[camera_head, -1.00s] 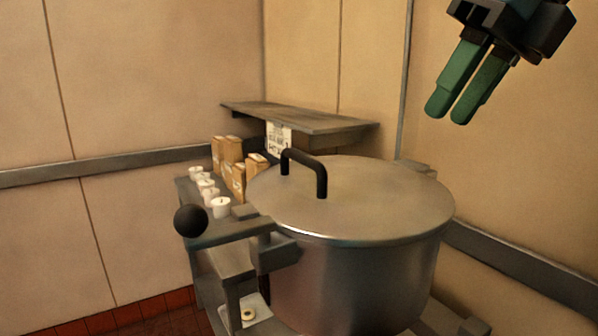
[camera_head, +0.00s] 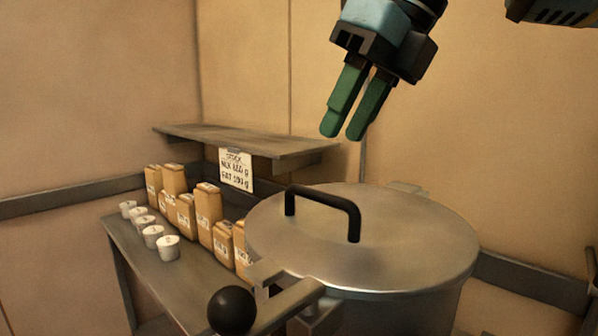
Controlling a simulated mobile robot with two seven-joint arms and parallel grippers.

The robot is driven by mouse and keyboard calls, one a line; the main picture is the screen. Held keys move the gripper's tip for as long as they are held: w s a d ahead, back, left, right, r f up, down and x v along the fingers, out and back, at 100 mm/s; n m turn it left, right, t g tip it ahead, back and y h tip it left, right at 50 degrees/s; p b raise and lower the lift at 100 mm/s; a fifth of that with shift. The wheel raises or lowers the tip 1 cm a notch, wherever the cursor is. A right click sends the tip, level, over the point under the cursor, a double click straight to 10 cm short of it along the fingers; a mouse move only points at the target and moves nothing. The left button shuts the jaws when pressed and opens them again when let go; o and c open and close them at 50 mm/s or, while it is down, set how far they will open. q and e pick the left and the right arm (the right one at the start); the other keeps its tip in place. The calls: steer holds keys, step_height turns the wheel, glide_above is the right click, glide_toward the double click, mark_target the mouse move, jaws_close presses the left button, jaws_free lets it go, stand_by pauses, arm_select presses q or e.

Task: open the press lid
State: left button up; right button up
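The press is a large round metal pot (camera_head: 400,308) at the lower right of the head view. Its grey metal lid (camera_head: 420,240) lies flat on top and looks shut. A black arched handle (camera_head: 325,203) stands on the lid. My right gripper (camera_head: 343,137) hangs above the back of the lid, its two green fingers pointing down and slightly left. The fingers are apart with a narrow gap, with nothing between them, and are clear of the handle. My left gripper is not in the frame.
A black ball knob (camera_head: 232,310) on a metal bar sticks out at the pot's front left. A side bench (camera_head: 198,282) holds several brown packets (camera_head: 205,215) and white cups (camera_head: 168,247). A wall shelf (camera_head: 250,142) with a sign (camera_head: 235,170) hangs behind.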

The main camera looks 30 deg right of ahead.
steer(key=shift+s+d+f, duration=0.1)
steer(key=shift+x, duration=3.8)
steer(key=shift+c, duration=0.4)
jaws_close()
